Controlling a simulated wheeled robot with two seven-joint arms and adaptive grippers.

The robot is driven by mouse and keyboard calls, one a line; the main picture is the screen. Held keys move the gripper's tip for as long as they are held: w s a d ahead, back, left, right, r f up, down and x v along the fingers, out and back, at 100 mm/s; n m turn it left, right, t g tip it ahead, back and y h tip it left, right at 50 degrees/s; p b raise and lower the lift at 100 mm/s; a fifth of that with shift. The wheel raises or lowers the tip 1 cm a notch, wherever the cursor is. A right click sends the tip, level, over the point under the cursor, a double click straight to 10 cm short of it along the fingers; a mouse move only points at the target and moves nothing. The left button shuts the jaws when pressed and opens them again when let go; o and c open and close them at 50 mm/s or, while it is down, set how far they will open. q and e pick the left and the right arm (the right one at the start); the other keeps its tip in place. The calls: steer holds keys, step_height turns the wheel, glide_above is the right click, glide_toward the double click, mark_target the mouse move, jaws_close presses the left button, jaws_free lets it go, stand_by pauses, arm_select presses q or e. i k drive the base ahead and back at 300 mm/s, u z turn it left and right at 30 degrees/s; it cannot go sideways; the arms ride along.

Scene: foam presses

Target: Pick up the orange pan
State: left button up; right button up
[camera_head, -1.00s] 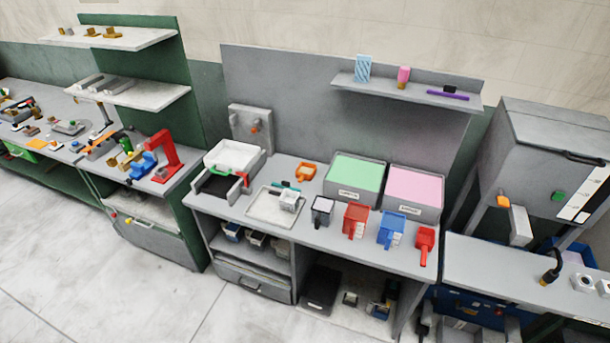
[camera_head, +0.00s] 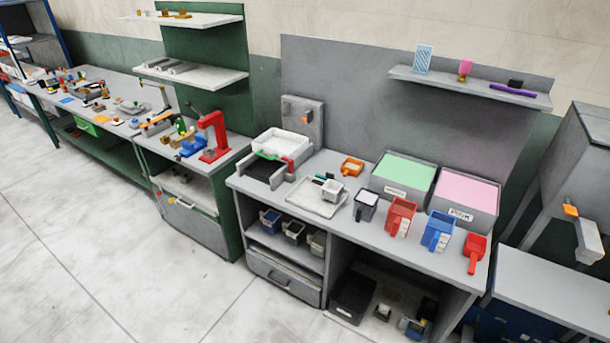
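A small orange pan (camera_head: 352,167) sits on the grey bench top (camera_head: 335,222), towards its back. It stands behind the white tray and left of the bin with the green content. It looks like a small open container with an orange rim. Nothing covers it in this view. Neither of my grippers shows in the head view.
On the bench are a white tray (camera_head: 302,197), a green-filled bin (camera_head: 402,179), a pink-filled bin (camera_head: 465,197), a grey cup (camera_head: 365,206), red (camera_head: 399,218) and blue (camera_head: 437,233) scoops and a small red scoop (camera_head: 475,252). A shelf (camera_head: 470,86) hangs above. Open floor (camera_head: 95,260) lies in front.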

mark_target(352, 166)
steer(key=u, duration=0.85)
steer(key=i, duration=1)
steer(key=z, duration=0.45)
